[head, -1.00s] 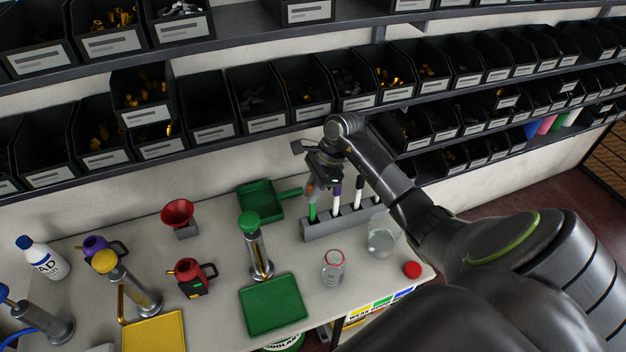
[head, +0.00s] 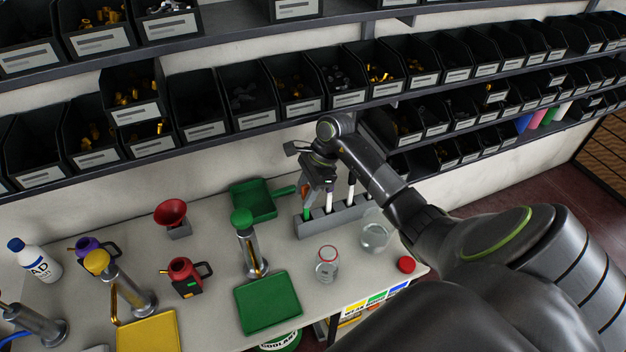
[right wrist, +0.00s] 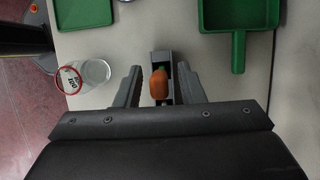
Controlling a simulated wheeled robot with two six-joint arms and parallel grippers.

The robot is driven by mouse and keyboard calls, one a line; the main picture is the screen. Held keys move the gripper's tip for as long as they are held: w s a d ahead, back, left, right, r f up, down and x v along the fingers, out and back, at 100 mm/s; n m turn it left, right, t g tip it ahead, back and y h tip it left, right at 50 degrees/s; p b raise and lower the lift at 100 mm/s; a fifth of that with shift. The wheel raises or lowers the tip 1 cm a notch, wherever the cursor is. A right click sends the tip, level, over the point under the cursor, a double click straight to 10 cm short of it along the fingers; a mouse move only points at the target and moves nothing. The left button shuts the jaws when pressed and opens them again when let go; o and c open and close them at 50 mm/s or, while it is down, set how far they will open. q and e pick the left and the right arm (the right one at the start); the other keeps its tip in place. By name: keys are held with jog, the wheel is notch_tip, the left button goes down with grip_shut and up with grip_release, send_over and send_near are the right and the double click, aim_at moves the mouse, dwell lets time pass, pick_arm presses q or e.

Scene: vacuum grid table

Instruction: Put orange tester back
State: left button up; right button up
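The orange tester end (right wrist: 159,84) lies between the two fingers of my right gripper (right wrist: 160,88) in the right wrist view. A gap shows on both sides of it, so the gripper is open around it and does not pinch it. In the head view my right gripper (head: 316,182) is over the left end of the grey rack (head: 338,219). A green shaft (head: 306,213) shows in the leftmost slot below it; how it joins the orange part is hidden. The rack also shows in the right wrist view (right wrist: 162,58). My left gripper is not in view.
White testers (head: 328,203) stand in the rack close right of my gripper. A glass jar (head: 327,266), a flask (head: 375,235) and a red cap (head: 406,264) are in front. A green dustpan-like tray (head: 253,201) lies left. Shelves of bins rise behind.

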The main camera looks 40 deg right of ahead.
jog(key=shift+r, duration=0.2)
jog(key=s+d+r+b, duration=0.1)
jog(key=d+b, duration=0.1)
jog(key=d, duration=0.2)
jog(key=s+d+r+b, duration=0.1)
jog(key=d+b, duration=0.2)
jog(key=d, duration=0.1)
jog(key=s+d+r+b, duration=0.1)
jog(key=d+r+b, duration=0.1)
jog(key=d, duration=0.3)
jog(key=shift+s+r, duration=0.1)
jog(key=shift+d, duration=0.3)
jog(key=shift+r, duration=0.1)
jog(key=shift+a, duration=0.1)
